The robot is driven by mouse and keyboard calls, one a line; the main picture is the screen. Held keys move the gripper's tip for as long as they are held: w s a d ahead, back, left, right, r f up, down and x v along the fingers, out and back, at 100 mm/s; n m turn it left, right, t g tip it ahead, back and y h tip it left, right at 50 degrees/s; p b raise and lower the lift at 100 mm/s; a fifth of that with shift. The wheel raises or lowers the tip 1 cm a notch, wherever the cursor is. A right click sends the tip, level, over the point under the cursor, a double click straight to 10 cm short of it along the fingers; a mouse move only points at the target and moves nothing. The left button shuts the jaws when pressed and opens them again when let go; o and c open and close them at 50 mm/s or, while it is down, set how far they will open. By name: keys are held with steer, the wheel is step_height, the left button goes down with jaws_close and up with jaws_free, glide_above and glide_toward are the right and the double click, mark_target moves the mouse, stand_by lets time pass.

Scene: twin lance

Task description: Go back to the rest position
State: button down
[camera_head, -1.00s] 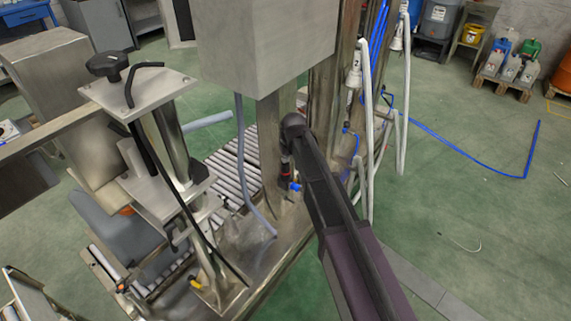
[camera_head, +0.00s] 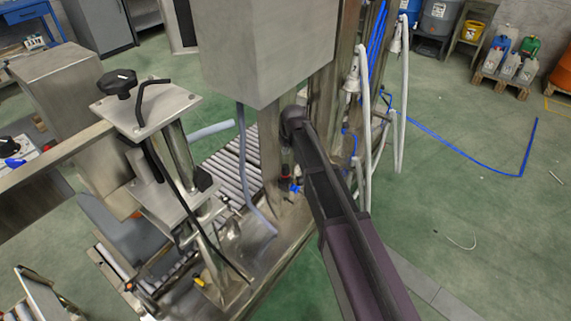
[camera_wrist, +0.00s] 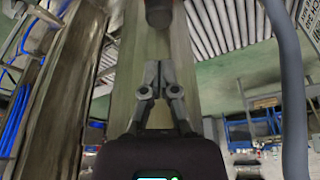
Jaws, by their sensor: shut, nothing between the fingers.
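My gripper shows in the wrist view (camera_wrist: 159,68), its two fingers brought together at the tips with nothing between them. It points along a metal post (camera_wrist: 165,50), with a dark red-brown round part (camera_wrist: 158,12) just beyond the fingertips. I cannot tell whether they touch. In the head view my dark arm reaches forward from the bottom right to the steel machine and hides part of it; the gripper's fingers cannot be made out there. The red and black fitting with a blue part (camera_head: 296,189) sits beside the arm's far end.
A large grey steel box (camera_head: 265,50) hangs above the roller conveyor (camera_head: 236,172). A clamp stand with a black knob (camera_head: 118,82) stands left. White hoses (camera_head: 367,130) and a grey hose (camera_head: 241,160) hang close to my arm. Green floor at right (camera_head: 470,190) is mostly clear.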

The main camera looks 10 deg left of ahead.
steer(key=shift+r, duration=0.2)
stand_by(0.5)
steer(key=s+d+m+g+h, duration=0.1)
steer(key=s+d+m, duration=0.1)
steer(key=s+d, duration=0.75)
steer(key=s+d+m+g, duration=0.1)
steer(key=s+d+m, duration=0.25)
steer(key=d, duration=1.05)
steer(key=s+d+m+g+h, duration=0.1)
steer(key=s+d+m, duration=0.1)
steer(key=s+d, duration=0.75)
steer(key=w+d+r+p, duration=0.2)
steer(key=d+r+p, duration=0.1)
steer(key=r+p, duration=1)
steer(key=shift+p, duration=0.4)
